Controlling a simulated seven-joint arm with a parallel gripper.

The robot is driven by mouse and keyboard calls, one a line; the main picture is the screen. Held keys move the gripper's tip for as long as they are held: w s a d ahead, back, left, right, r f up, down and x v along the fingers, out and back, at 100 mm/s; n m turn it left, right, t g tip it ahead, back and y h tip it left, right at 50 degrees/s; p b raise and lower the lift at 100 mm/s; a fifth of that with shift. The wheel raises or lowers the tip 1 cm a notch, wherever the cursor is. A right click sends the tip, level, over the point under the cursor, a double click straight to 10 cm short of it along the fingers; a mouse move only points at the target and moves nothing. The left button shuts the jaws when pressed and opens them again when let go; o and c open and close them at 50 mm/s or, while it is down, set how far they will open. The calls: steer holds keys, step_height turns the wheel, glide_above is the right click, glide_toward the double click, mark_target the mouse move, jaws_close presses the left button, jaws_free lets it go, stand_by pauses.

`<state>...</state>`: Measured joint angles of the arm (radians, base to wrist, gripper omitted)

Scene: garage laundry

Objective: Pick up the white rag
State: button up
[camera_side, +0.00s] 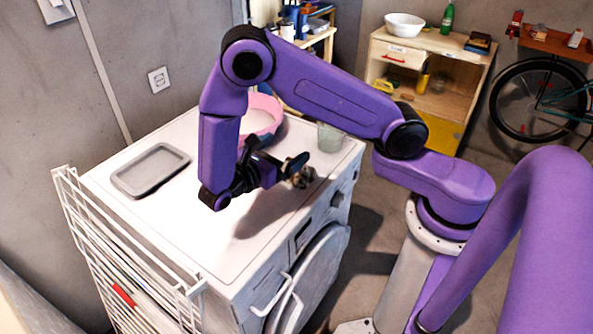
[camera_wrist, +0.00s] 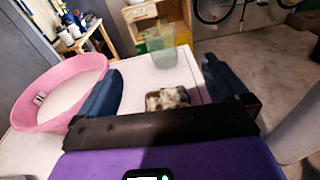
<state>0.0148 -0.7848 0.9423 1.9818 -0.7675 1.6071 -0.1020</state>
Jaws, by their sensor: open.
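A small crumpled, mottled white-and-brown cloth (camera_wrist: 167,98), which looks like the white rag, lies on the white machine top in the wrist view. It shows between my gripper's two dark fingers and beyond the palm. In the side view the rag (camera_side: 302,178) is near the front right edge of the top, partly hidden by a finger. My gripper (camera_side: 278,160) is open and empty, low over the top and beside the rag. Its fingers also show in the wrist view (camera_wrist: 165,85), apart from each other. I cannot tell whether either finger touches the rag.
A pink basin (camera_side: 277,122) stands behind my gripper, close to the left finger in the wrist view. A greenish translucent cup (camera_side: 330,138) stands beyond the rag. A grey tray (camera_side: 150,170) lies at the left. A white drying rack (camera_side: 125,260) borders the machine's left side.

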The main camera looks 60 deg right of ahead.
steer(key=shift+n+t+h, duration=0.3)
steer(key=shift+n+h, duration=0.1)
steer(key=shift+h, duration=0.3)
steer(key=f, duration=0.6)
steer(key=w+f, duration=0.1)
steer(key=f, duration=0.2)
steer(key=shift+d+f, duration=0.1)
steer(key=shift+d, duration=3.65)
steer(key=c, duration=1)
steer(key=shift+r, duration=0.2)
